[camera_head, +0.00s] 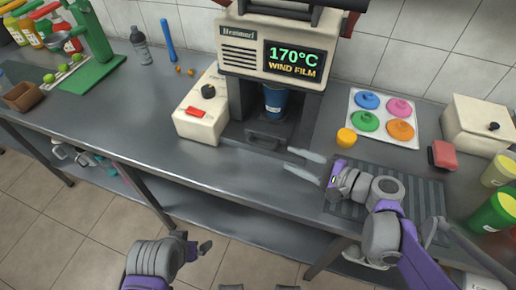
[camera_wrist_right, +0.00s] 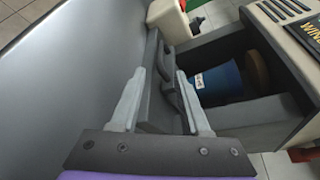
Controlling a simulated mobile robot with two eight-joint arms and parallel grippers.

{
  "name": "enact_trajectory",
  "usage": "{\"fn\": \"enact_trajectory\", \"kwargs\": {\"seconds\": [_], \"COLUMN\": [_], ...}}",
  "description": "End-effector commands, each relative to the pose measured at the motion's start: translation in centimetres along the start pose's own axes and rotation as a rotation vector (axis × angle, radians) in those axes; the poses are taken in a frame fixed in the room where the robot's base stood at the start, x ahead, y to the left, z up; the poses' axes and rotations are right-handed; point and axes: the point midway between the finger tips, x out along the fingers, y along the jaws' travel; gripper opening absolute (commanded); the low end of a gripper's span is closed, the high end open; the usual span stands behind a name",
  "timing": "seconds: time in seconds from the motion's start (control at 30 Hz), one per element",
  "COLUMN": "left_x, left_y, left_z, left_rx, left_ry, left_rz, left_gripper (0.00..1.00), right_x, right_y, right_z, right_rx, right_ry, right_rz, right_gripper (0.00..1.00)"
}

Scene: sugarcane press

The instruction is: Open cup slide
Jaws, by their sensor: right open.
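The cup slide (camera_head: 268,137) is a dark drawer-like part with a handle, low in the front of the sealing machine (camera_head: 262,40). A blue cup (camera_head: 275,97) stands in the machine just behind the slide's front panel. My right gripper (camera_head: 287,158) is open and empty, just right of and in front of the slide, fingers pointing left. In the right wrist view, the slide's front panel and handle (camera_wrist_right: 168,85) appear between the two fingers (camera_wrist_right: 160,74); I cannot tell whether they touch. The blue cup (camera_wrist_right: 218,80) shows behind. My left gripper (camera_head: 200,246) is low, before the counter, its jaws unclear.
A cream control box (camera_head: 202,106) with a red switch adjoins the machine's left. A tray of coloured lids (camera_head: 359,135) and a yellow lid-like piece (camera_head: 346,137) lie right. A ridged dark mat (camera_head: 430,195) is under my right arm. The counter front left of centre is clear.

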Motion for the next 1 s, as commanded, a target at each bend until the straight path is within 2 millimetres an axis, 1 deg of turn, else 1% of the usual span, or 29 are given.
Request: {"fn": "enact_trajectory", "kwargs": {"seconds": [0.17,0.4,0.53,0.7,1.0], "left_x": [0.4,1.2,1.5,1.7,1.7], "left_y": [0.0,0.0,0.0,0.0,0.0], "left_z": [0.1,0.4,0.6,0.6,0.6], "left_rx": [0.0,0.0,0.0,0.0,0.0], "left_ry": [-0.001,-0.005,-0.006,-0.006,-0.006], "left_rz": [0.0,0.0,0.0,0.0,0.0], "left_gripper": [1.0,1.0,1.0,1.0,1.0], "right_x": [2.5,7.1,9.0,10.3,10.4], "right_y": [0.0,0.0,0.0,0.0,-0.1], "right_z": [0.2,0.2,0.2,0.2,0.2], "right_rx": [0.0,-0.001,-0.002,-0.002,-0.002], "right_ry": [-0.006,-0.005,-0.003,-0.001,0.0], "right_rz": [0.002,0.003,0.002,0.001,0.001], "right_gripper": [0.46,0.46,0.46,0.46,0.46]}}
